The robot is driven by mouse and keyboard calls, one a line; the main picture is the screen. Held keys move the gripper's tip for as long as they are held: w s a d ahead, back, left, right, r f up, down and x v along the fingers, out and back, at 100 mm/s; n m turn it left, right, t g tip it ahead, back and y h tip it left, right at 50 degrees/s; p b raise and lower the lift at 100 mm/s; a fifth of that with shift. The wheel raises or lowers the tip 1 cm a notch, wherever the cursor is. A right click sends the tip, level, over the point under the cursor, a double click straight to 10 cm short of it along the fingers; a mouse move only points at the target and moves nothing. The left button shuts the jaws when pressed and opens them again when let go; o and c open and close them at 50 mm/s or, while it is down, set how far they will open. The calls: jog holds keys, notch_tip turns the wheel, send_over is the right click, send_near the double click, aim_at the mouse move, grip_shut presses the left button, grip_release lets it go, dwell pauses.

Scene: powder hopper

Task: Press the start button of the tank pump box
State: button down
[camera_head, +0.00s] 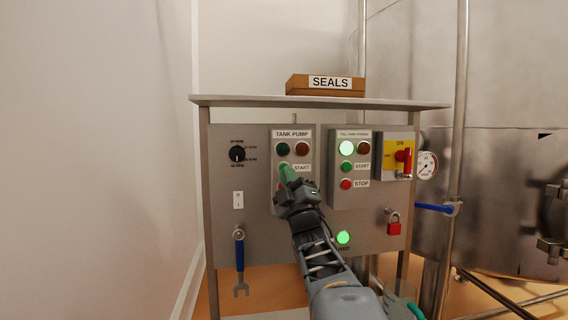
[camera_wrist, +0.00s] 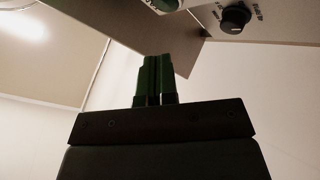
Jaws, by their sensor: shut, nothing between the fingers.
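The tank pump box (camera_head: 294,149) is a grey box labelled TANK PUMP on the panel's left half. Its green lamp (camera_head: 283,149) and reddish-brown lamp (camera_head: 302,149) both look dark. The START label (camera_head: 301,168) shows beside my gripper (camera_head: 286,170), whose green fingertips cover the place of the start button. I cannot tell whether they touch it. The lower part of the box is hidden behind my gripper and wrist. In the wrist view my gripper (camera_wrist: 155,62) is shut and empty, its fingers pointing at the panel edge.
A black knob (camera_head: 237,154) sits left, a red-handled switch (camera_head: 403,157) right. A SEALS carton (camera_head: 326,86) stands on the top shelf.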

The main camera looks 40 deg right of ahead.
jog(key=shift+w+d+p, duration=0.15)
jog(key=shift+w+d, duration=0.2)
jog(key=shift+w, duration=0.4)
jog(key=shift+w+d+p, duration=0.1)
jog(key=shift+w+d, duration=0.3)
jog(key=shift+w, duration=0.35)
jog(key=shift+w+d+p, duration=0.15)
jog(key=shift+w+d, duration=0.2)
jog(key=shift+w, duration=0.4)
jog(key=shift+w+d+f, duration=0.1)
jog(key=shift+w, duration=0.1)
dwell(0.4)
jog(key=shift+w+d+b, duration=0.1)
jog(key=shift+w+b, duration=0.1)
jog(key=shift+b, duration=0.2)
